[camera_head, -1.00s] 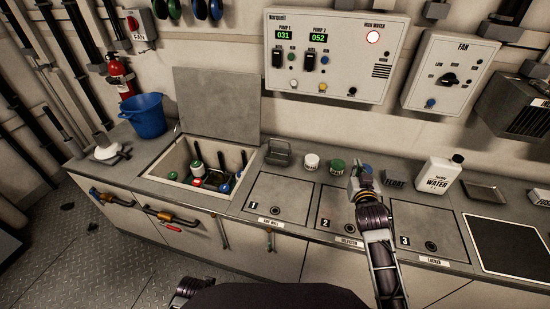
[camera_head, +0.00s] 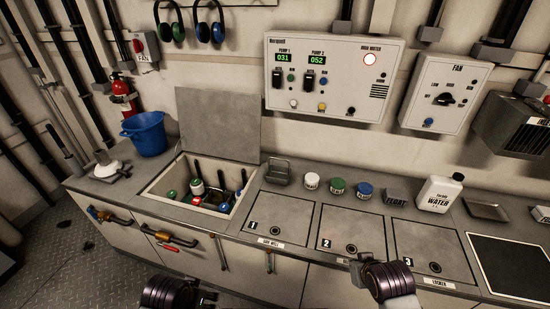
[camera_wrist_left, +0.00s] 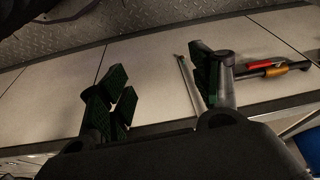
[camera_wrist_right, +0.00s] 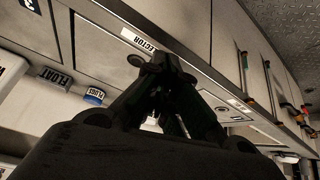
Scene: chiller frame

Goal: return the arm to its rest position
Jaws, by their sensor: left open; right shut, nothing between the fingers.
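My right gripper (camera_head: 362,262) is low over the front edge of the counter, in front of hatch 2 (camera_head: 352,232). In the right wrist view its dark fingers (camera_wrist_right: 158,75) are together with nothing between them. My left arm shows at the bottom of the head view, with its gripper (camera_head: 207,297) low in front of the cabinet. In the left wrist view its green-padded fingers (camera_wrist_left: 160,88) are spread apart and empty, with cabinet fronts and floor behind them.
The counter holds an open bin (camera_head: 158,184) with tools, a blue bucket (camera_head: 148,135), several small jars and a water bottle (camera_head: 440,192). Pipe handles (camera_head: 167,241) stick out from the cabinet front. Floor at the left (camera_head: 85,265) is clear.

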